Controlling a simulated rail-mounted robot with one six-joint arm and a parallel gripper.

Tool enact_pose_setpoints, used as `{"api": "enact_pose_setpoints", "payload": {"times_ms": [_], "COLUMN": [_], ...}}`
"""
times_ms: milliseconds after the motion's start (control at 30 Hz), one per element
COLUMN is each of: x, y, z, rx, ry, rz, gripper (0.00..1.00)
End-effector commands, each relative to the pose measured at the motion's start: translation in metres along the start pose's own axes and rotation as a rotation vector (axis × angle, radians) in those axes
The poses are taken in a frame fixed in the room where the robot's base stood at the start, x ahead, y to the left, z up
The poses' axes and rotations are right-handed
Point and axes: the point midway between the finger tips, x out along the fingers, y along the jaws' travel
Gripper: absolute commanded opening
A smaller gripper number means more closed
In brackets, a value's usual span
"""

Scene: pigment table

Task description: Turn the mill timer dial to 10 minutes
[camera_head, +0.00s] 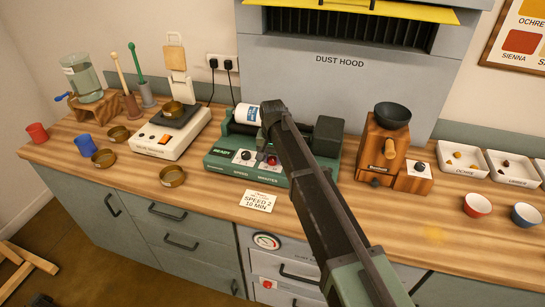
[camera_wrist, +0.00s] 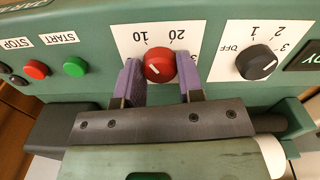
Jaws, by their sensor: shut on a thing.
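The mill timer dial (camera_wrist: 160,62) is a red round knob on a white plate marked 10 and 20, upside down in the wrist view. My gripper (camera_wrist: 161,72) has its two purple fingers on either side of the knob, shut on it. I cannot tell exactly where the knob's pointer stands. In the head view the red knob (camera_head: 271,160) shows on the front of the green mill (camera_head: 225,161), just left of my dark arm, which hides part of the mill.
The black speed dial (camera_wrist: 256,64) is beside the timer, with OFF, 1, 2, 3 marks. A red button (camera_wrist: 36,69) and a green button (camera_wrist: 75,67) are on the other side. A card (camera_head: 258,201) reading "SPEED 2 10 MIN" lies in front of the mill.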

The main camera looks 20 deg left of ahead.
Motion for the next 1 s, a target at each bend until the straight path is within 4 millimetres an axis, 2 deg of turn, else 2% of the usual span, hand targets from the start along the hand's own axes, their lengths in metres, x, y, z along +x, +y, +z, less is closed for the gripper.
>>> {"api": "enact_pose_setpoints", "payload": {"times_ms": [33,200,433,533,667,900,1000], "x": [0.0,0.0,0.0,-0.006,-0.028,-0.089,-0.106], "y": [0.0,0.0,0.0,0.0,0.0,0.0,0.0], "z": [0.001,0.0,0.0,0.0,0.0,0.0,0.0], "rx": [0.0,-0.001,-0.001,-0.001,-0.001,-0.001,-0.001], "ry": [-0.001,-0.001,0.0,0.0,0.0,-0.001,-0.001], "rz": [0.0,0.0,0.0,0.0,0.0,0.0,0.0], "gripper": [0.36,0.6,0.6,0.6,0.6,0.6,0.6]}}
